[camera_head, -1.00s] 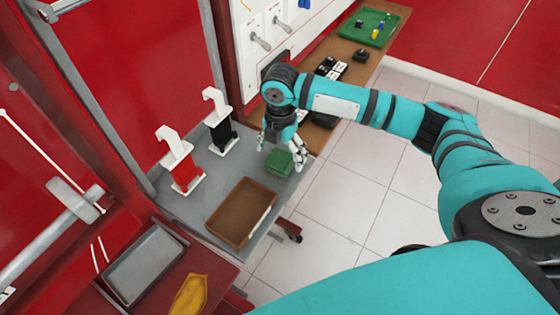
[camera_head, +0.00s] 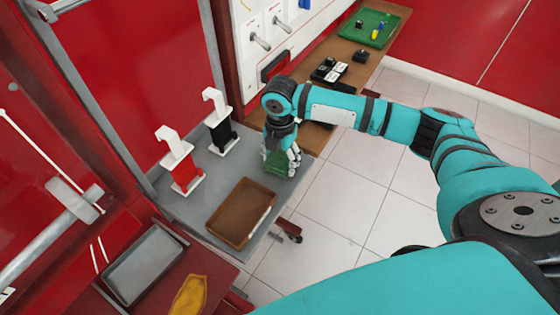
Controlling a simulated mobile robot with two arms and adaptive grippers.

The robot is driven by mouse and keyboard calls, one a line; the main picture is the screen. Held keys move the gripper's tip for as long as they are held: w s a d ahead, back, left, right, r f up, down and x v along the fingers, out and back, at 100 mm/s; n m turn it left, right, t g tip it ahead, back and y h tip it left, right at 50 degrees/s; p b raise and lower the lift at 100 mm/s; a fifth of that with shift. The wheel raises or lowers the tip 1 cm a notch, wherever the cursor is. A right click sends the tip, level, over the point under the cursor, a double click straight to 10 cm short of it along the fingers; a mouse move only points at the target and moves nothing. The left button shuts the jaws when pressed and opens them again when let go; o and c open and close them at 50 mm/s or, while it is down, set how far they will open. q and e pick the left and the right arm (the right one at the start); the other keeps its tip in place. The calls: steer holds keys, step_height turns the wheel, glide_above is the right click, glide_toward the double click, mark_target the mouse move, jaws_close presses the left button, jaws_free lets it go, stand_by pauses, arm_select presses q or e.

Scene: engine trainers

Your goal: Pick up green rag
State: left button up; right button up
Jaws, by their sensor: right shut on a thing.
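The green rag (camera_head: 276,166) lies on the grey table (camera_head: 200,217), behind the brown tray. My right gripper (camera_head: 281,165) points down over the rag, with its fingers around it and shut on it. The fingers hide part of the rag. The rag appears to be still at table height. My left gripper is not in the head view.
A brown tray (camera_head: 217,231) lies just in front of the rag. A red dispenser (camera_head: 185,176) and a black dispenser (camera_head: 222,137) with white tops stand to the left. A grey tray (camera_head: 146,264) and a yellow cloth (camera_head: 188,296) lie at the lower left.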

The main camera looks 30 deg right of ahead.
mark_target(280, 160)
steer(key=shift+r, duration=0.45)
step_height(280, 160, up, 3)
steer(key=shift+s+a+f, duration=0.1)
steer(key=s+a, duration=0.3)
steer(key=s, duration=0.4)
steer(key=s+a+r, duration=0.1)
steer(key=s+a, duration=0.2)
steer(key=s, duration=0.4)
steer(key=shift+a+r, duration=0.15)
steer(key=shift+a, duration=0.25)
steer(key=shift+s, duration=0.1)
steer(key=o, duration=0.4)
steer(key=c, duration=0.3)
